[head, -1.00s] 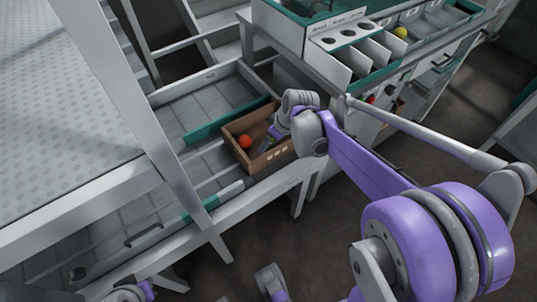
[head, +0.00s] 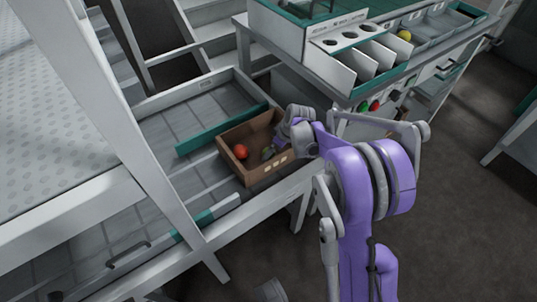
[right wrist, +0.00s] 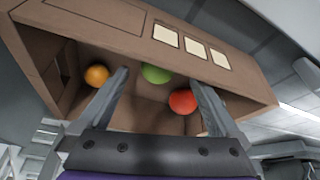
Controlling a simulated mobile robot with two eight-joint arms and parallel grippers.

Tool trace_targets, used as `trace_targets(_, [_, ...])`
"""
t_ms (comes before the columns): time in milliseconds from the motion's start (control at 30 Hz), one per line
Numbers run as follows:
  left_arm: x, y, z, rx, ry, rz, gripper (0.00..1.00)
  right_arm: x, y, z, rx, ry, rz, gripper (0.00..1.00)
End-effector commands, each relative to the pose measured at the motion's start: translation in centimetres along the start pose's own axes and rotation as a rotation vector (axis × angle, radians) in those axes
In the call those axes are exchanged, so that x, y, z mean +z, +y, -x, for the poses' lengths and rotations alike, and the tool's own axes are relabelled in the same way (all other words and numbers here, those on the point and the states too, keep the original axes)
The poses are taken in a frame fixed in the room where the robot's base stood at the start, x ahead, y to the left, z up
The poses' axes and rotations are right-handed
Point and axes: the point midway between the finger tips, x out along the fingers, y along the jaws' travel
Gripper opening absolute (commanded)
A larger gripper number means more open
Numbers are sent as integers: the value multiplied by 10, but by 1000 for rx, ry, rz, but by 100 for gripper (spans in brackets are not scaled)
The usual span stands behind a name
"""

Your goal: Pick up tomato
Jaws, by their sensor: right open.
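A brown cardboard box (head: 235,172) holds tomatoes. A red tomato (head: 241,152) lies at its left in the head view and shows again in the right wrist view (right wrist: 183,101). The right wrist view also shows a green tomato (right wrist: 156,74) near the labelled wall and an orange tomato (right wrist: 97,75) near the left end. My right gripper (right wrist: 162,82) is open and empty, reaching into the box. The green tomato appears between its fingers, and the red one close to the right finger. I cannot tell whether that finger touches it. My left gripper is out of view.
The box sits on a grey conveyor surface (head: 160,130) beside a teal strip (head: 200,137). A bench with white compartments (head: 370,65) and a yellow-green tomato (head: 404,35) stands behind. Red and green buttons show below it. A white post (head: 150,130) rises at left.

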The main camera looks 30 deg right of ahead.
Motion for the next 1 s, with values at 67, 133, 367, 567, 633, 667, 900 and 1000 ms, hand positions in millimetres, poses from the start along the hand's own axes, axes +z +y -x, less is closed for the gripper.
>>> trace_targets(67, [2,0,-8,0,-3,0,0,0,2,-16,-1,-1,1,98])
trace_targets(133, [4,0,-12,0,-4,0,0,0,2,-27,-1,-1,1,98])
trace_targets(367, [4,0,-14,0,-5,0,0,0,2,-38,0,-1,0,98])
trace_targets(567, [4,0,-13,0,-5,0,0,0,2,-37,0,-1,0,80])
trace_targets(633, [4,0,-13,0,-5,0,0,0,2,-37,0,-1,0,68])
trace_targets(667, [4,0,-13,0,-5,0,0,0,2,-37,0,-1,0,62])
trace_targets(900, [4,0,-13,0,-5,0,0,0,2,-37,0,-1,0,36])
trace_targets(1000, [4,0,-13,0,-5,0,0,0,2,-37,0,-1,0,36])
